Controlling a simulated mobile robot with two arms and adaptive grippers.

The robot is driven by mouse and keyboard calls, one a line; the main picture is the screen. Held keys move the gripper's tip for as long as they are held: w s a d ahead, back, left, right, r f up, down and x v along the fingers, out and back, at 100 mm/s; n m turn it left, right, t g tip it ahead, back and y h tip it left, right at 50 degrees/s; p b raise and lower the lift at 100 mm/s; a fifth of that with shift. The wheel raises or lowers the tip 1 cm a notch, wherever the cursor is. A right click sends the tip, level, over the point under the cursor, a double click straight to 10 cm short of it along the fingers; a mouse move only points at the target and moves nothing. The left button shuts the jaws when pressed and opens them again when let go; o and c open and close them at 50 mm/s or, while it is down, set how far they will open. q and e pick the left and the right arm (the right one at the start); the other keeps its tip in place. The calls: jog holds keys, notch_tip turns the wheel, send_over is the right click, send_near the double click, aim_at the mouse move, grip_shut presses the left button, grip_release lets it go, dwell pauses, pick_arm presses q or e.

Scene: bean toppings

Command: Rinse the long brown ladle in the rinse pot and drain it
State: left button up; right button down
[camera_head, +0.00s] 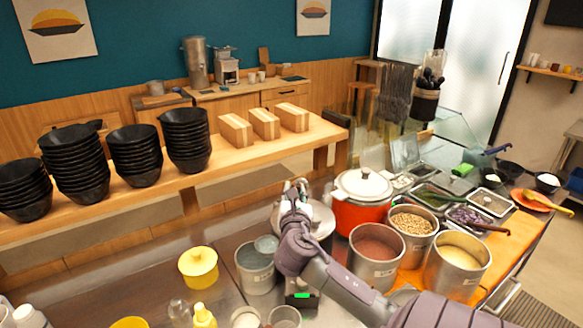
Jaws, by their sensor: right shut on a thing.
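My right gripper (294,188) is in the middle of the view, above and right of an open grey metal pot (254,280), which looks like the rinse pot. It is shut, and what it grips is mostly hidden by the gripper and wrist. A small round grey ladle bowl (266,243) shows at the pot's rim on the gripper's left and looks like the end of the held ladle. I cannot see its brown handle, nor tell whether the bowl touches the pot. My left gripper is not in view.
A lidded silver pot (318,219) stands behind my right wrist, and a red pot with a white lid (362,201) right of it. Open pots of brown (377,280) and yellow (459,285) food stand close right. A yellow lidded pot (198,284) is left.

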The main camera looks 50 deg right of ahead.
jog(key=w+a+r+n+g+p, duration=0.2)
jog(key=w+a+n+p, duration=0.4)
jog(key=w, duration=0.8)
pick_arm(q)
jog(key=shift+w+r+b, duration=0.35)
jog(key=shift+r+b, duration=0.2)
jog(key=shift+b, duration=0.2)
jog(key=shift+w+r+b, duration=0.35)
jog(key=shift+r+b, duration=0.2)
jog(key=shift+b, duration=0.2)
pick_arm(e)
jog(key=w+a+f+n+g, duration=0.1)
jog(key=w+a+f+n, duration=0.6)
jog(key=w, duration=0.4)
jog(key=shift+f, duration=0.4)
